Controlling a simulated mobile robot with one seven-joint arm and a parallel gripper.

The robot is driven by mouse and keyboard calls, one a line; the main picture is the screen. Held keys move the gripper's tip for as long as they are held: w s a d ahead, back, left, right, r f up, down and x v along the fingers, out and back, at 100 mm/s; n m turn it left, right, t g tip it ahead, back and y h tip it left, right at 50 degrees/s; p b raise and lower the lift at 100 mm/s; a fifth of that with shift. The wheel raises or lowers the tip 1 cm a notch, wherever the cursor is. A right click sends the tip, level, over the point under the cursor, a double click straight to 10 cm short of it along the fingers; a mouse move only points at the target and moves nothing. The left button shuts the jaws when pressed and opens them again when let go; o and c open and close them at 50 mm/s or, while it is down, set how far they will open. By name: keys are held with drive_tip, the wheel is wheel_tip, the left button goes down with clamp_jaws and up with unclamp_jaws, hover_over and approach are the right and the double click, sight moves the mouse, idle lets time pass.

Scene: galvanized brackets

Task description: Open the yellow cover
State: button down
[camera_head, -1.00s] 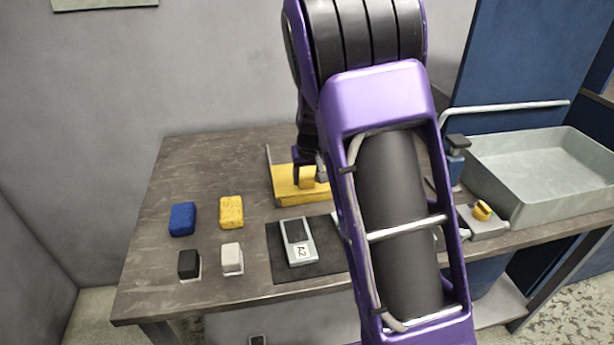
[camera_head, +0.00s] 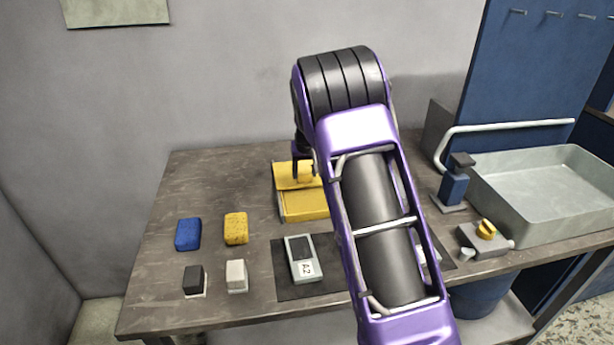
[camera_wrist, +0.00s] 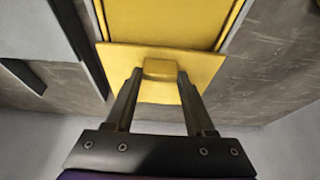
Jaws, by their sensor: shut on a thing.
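The yellow cover (camera_head: 288,178) is on a box at the back middle of the workbench. In the wrist view, the cover (camera_wrist: 115,65) is a flat yellow panel with a small block handle (camera_wrist: 160,69). My gripper (camera_head: 303,175) comes down from above at the cover. In the wrist view, my gripper's fingers (camera_wrist: 160,74) are on both sides of the handle, shut on it. Beyond the panel, a yellow surface with raised rims (camera_wrist: 165,20) shows. In the head view, a yellow front part (camera_head: 303,208) lies nearer than the cover. My arm hides the box's right side.
A grey device marked A2 (camera_head: 301,262) lies on a dark mat (camera_head: 285,290) in front. Blue (camera_head: 188,234) and yellow (camera_head: 236,228) sponges and two small blocks (camera_head: 236,275) stand left. A sink (camera_head: 500,195) and a blue dispenser (camera_head: 455,185) are right.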

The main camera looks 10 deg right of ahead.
drive_tip(key=shift+c, duration=1.2)
unclamp_jaws()
drive_tip(key=v, duration=1.7)
drive_tip(key=shift+r+p, duration=0.15)
drive_tip(key=shift+p, duration=0.2)
